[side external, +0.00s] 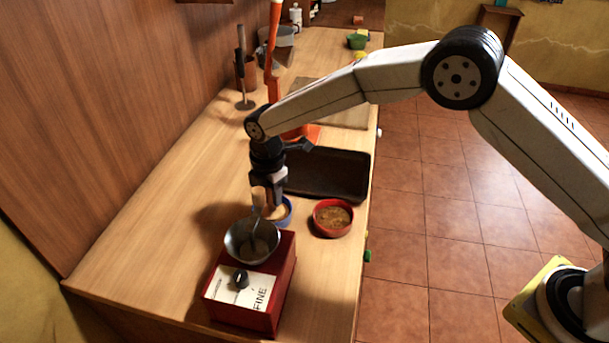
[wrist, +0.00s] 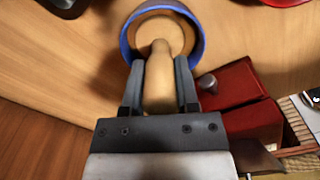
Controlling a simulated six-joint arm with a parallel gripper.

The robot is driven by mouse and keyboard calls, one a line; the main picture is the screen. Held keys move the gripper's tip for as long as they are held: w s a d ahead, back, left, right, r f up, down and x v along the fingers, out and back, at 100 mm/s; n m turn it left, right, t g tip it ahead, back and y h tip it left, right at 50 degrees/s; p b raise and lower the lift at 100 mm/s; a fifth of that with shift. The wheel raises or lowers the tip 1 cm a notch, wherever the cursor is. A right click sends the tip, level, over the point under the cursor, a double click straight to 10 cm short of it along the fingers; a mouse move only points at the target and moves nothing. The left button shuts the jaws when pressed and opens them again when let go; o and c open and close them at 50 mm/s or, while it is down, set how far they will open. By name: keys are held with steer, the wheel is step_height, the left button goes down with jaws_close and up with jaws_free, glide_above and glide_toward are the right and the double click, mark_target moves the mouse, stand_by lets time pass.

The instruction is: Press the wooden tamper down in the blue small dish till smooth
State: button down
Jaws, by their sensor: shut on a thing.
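My gripper (wrist: 160,88) is shut on the wooden tamper (wrist: 160,75), with a finger on each side of its handle. In the side view my gripper (side external: 268,190) points down over the blue small dish (side external: 287,212). The blue dish (wrist: 192,22) shows in the wrist view as a blue rim around the tamper's round pale wooden base. The tamper's base overlaps the inside of the dish; I cannot tell how deep it sits. What lies under the base is hidden.
A red grinder box (side external: 254,305) with a metal bowl (side external: 252,240) stands just in front of the dish. A red bowl of brown grounds (side external: 333,217) is to the right. A dark tray (side external: 328,172) lies behind. Bare counter (side external: 170,230) is at left.

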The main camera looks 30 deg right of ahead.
steer(key=shift+r, duration=0.7)
steer(key=shift+a, duration=0.25)
steer(key=shift+f, duration=0.1)
stand_by(0.4)
steer(key=shift+f, duration=0.95)
steer(key=shift+r, duration=0.1)
steer(key=shift+r, duration=0.9)
steer(key=shift+f, duration=0.25)
steer(key=shift+f, duration=0.7)
